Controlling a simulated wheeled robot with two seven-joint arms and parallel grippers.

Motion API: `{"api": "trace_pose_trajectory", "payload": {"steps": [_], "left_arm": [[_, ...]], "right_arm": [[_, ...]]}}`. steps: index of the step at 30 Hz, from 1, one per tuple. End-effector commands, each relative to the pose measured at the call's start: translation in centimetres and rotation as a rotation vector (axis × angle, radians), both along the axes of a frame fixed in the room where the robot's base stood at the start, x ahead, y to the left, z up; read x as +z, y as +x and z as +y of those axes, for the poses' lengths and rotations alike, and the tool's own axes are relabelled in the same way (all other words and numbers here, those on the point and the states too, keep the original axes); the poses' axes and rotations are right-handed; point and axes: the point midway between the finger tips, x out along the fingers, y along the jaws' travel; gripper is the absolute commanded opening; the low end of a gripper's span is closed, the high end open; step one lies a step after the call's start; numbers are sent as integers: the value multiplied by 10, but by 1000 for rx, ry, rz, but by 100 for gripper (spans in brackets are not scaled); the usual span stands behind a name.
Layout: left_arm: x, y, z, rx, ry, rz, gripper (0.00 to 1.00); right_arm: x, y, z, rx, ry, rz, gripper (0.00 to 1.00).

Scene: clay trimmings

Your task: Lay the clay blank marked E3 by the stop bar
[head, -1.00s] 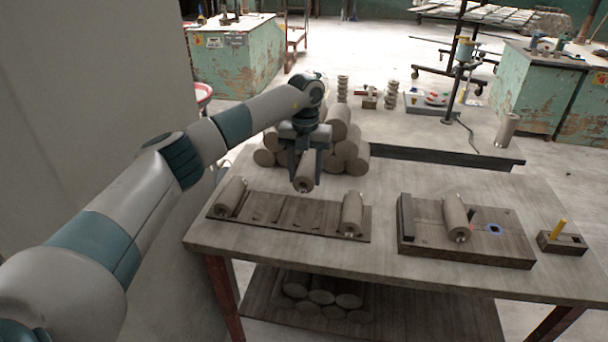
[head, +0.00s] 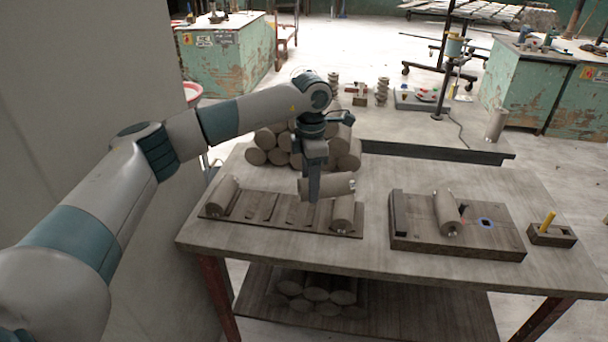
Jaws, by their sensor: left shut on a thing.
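My left gripper (head: 313,190) is shut on a clay blank (head: 335,186), a grey-brown cylinder. It holds the blank lying sideways above the slotted rack (head: 272,217). One clay blank (head: 222,195) lies at the rack's left end and another (head: 343,212) at its right end, just below the held one. A further blank (head: 447,213) lies on the wooden board (head: 489,241) at the right. A dark raised bar (head: 398,213), likely the stop bar, runs along the board's left edge, with a gap between it and that blank. No marking such as E3 is readable. My right gripper is not in view.
A small wooden box (head: 551,236) with a yellow stick stands right of the board. A pile of cylinders (head: 265,142) stands behind the rack. More cylinders lie on the lower shelf (head: 396,317). The tabletop between rack and board is clear.

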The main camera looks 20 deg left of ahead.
Motion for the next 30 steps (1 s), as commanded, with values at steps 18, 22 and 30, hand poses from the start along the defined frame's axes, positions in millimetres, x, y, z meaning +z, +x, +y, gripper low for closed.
{"api": "trace_pose_trajectory", "payload": {"steps": [18,22,30], "left_arm": [[-11,-148,-51,-1512,-1,-2,5],[-15,-183,-54,-1799,-1,-2,5],[-20,-229,-56,-2153,-1,-3,5]], "right_arm": [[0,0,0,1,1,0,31],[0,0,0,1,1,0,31],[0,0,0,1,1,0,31]]}}
